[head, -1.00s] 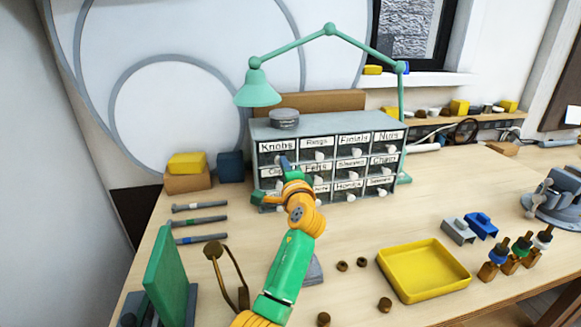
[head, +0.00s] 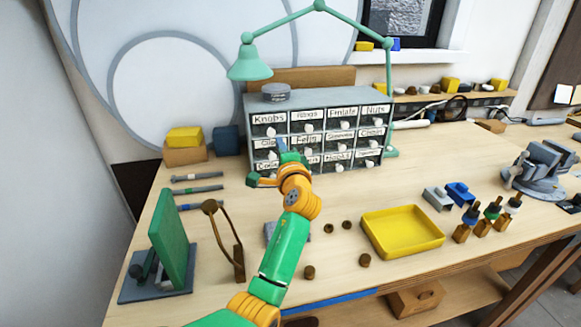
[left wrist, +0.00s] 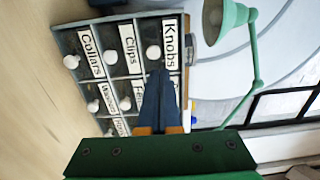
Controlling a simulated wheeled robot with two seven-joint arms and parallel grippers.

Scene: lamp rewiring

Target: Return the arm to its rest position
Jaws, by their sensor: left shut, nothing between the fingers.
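My left arm (head: 284,250) is green and orange and reaches from the bottom of the head view toward the drawer cabinet. Its gripper (head: 281,148) is in front of the cabinet's left columns. In the left wrist view the blue fingers (left wrist: 160,90) are together, with nothing between them, near the Knobs and Clips drawers. I cannot tell whether the fingertips touch the cabinet. The grey drawer cabinet (head: 318,95) has labelled drawers with white knobs, and it also shows in the left wrist view (left wrist: 107,22). My right gripper is not in view.
A yellow tray (head: 402,252), small brown knobs (head: 309,272) and a brass stand (head: 237,262) lie around the arm. A green panel (head: 172,240) stands at the left. The green lamp (head: 250,67) rises behind the cabinet. The table right of the cabinet is fairly clear.

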